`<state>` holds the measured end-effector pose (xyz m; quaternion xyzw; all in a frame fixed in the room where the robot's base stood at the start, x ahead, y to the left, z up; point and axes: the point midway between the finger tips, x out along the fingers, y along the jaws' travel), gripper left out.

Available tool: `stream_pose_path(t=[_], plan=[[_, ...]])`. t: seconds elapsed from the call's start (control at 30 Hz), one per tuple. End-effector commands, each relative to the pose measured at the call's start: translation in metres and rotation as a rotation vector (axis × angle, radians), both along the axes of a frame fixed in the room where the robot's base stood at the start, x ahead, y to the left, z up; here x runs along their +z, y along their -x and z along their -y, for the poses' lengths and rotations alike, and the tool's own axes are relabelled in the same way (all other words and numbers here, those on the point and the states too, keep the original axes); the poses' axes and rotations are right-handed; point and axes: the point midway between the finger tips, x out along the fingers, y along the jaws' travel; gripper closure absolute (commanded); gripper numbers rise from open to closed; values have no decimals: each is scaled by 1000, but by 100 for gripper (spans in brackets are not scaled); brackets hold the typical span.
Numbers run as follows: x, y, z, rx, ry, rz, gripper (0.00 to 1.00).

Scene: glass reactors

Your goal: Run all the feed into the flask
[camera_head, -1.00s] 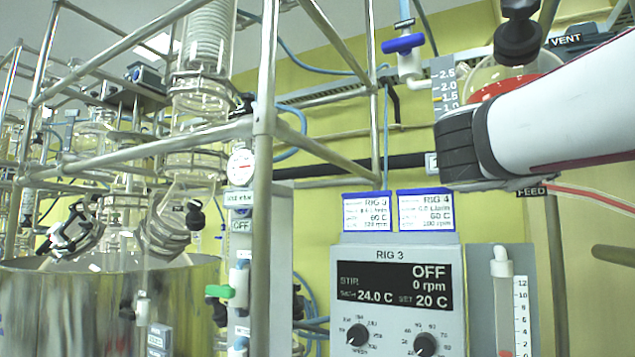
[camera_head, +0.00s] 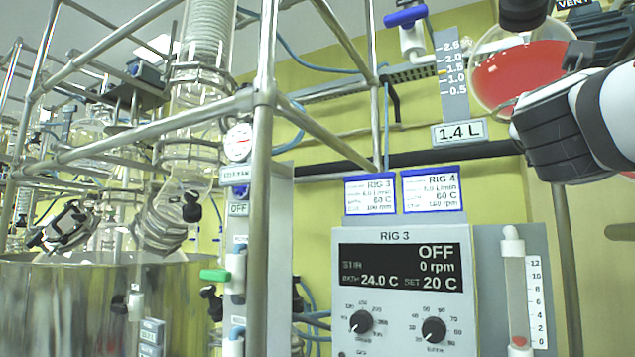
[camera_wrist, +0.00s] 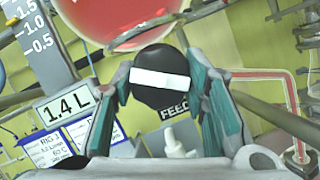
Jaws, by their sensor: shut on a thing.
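The round glass feed vessel (camera_head: 515,75) holds red liquid, beside a scale (camera_head: 453,75) and a 1.4 L sign (camera_head: 459,132). In the wrist view, the vessel (camera_wrist: 115,15) is above my gripper (camera_wrist: 160,85). The gripper is shut on a black knob (camera_wrist: 150,97) with a white bar lying across, just above the FEED label (camera_wrist: 174,107). In the head view my gripper (camera_head: 540,130) hides this knob. The flow tube (camera_head: 517,290) shows red only near 0. At left, glassware stands over a steel bath (camera_head: 110,310); the flask itself is not clear.
The RIG 3 panel (camera_head: 405,300) reads stirrer OFF, 0 rpm, bath 24.0 C. A blue-handled valve (camera_head: 406,17) is left of the scale. Metal frame bars (camera_head: 262,190) cross the left. In the wrist view, a red line (camera_wrist: 292,95) runs at right.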

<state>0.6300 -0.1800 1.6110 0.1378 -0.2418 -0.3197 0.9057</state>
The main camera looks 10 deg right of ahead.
Motion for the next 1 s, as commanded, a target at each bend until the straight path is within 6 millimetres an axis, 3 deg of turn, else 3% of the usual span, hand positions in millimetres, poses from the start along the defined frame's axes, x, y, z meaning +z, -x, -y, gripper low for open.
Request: stream_pose_path(t=[0.63,0.67,0.73,1.0], plan=[[-1,0,1,-1,39,-30,88],[-1,0,1,-1,39,-30,55],[-1,0,1,0,40,-30,39],[0,0,0,0,41,-27,39]])
